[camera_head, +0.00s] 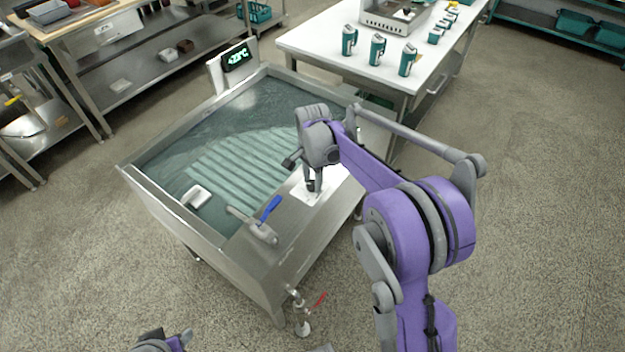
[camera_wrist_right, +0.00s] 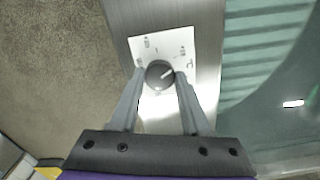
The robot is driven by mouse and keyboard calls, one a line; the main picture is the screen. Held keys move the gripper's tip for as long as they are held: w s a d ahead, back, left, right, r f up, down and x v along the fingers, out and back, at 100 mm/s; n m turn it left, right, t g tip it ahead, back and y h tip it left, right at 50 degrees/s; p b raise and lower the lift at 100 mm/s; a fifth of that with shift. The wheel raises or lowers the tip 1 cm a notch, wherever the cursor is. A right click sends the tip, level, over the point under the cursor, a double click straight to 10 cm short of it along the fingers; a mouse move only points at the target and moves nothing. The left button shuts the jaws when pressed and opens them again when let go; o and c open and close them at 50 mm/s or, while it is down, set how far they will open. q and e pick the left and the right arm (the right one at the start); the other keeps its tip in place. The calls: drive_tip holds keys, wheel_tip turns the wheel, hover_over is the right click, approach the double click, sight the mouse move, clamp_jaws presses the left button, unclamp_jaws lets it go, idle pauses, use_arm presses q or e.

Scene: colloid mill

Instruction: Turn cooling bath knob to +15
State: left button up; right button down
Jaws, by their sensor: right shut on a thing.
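The cooling bath (camera_head: 150,185) is a steel tank of water with a submerged ribbed plate. Its dark round knob (camera_wrist_right: 160,74) sits on a white dial plate (camera_wrist_right: 184,42), and a light pointer line on it slants up and right. My right gripper (camera_wrist_right: 160,76) is shut on the knob, one finger on each side. In the head view my right gripper (camera_head: 312,188) is over the white plate (camera_head: 304,197) and hides the knob. The green display (camera_head: 237,58) at the far corner seems to read +23°C. Part of my left arm shows at the bottom edge; its fingers are not visible.
A blue-handled valve (camera_head: 268,210) stands on the bath's near rim. Steel shelving (camera_head: 150,70) is at the back left. The floor to the right is open.

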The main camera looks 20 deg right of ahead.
sight(313, 184)
drive_tip(key=shift+c, duration=1.8)
unclamp_jaws()
drive_tip(key=shift+r, duration=0.1)
wheel_tip(313, 184, up, 11)
drive_tip(key=p, duration=0.1)
drive_tip(key=s+a+r+n+t+p, duration=0.1)
drive_tip(key=s+a+r+n+p, duration=0.15)
drive_tip(key=s, duration=0.35)
drive_tip(key=s+a+r+n+t+p, duration=0.1)
drive_tip(key=s+a+r+n, duration=0.1)
drive_tip(key=s+r+n, duration=0.3)
drive_tip(key=s+a+f+n+t+p, duration=0.1)
drive_tip(key=s+f+n, duration=0.1)
drive_tip(key=s, duration=0.5)
drive_tip(key=s+a+f+n+t+p, duration=0.1)
drive_tip(key=s+f+n+t+p, duration=0.1)
drive_tip(key=s+n, duration=0.3)
drive_tip(key=s+f, duration=0.1)
drive_tip(key=s, duration=0.2)
drive_tip(key=shift+f, duration=0.3)
